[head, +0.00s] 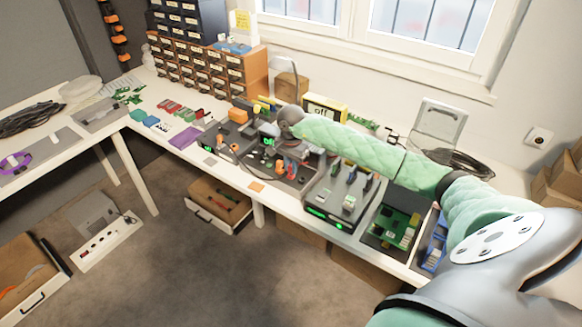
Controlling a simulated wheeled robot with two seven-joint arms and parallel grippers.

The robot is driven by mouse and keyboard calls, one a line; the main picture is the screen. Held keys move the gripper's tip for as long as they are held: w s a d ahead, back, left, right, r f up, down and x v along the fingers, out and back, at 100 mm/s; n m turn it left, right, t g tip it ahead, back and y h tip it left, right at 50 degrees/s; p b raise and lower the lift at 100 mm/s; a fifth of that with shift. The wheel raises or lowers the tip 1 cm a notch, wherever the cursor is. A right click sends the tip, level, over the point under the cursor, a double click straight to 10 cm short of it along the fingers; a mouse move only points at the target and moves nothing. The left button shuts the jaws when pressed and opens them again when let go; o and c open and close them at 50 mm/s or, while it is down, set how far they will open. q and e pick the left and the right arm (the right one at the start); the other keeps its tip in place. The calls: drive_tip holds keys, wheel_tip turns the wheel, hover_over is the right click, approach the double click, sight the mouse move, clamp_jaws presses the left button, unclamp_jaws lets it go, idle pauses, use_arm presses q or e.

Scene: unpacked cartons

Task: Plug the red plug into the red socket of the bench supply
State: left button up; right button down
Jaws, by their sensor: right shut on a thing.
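My right arm reaches across the bench from the right. Its gripper (284,137) is shut above the dark instruments at the middle of the bench, small and partly hidden by its own wrist. It holds the red plug, too small here to make out clearly. The bench supply (252,152) is a dark unit with a lit green display, just below and left of the gripper. Its red socket cannot be made out. Whether plug and socket touch cannot be told. My left gripper is out of view.
A grey unit with green lights (335,205) and a tray with a green circuit board (397,228) stand right of the supply. A purple mat (186,137) lies left.

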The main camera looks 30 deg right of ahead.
drive_tip(key=shift+f+b, duration=0.3)
drive_tip(key=shift+b, duration=0.05)
idle(0.4)
drive_tip(key=c, duration=1.3)
unclamp_jaws()
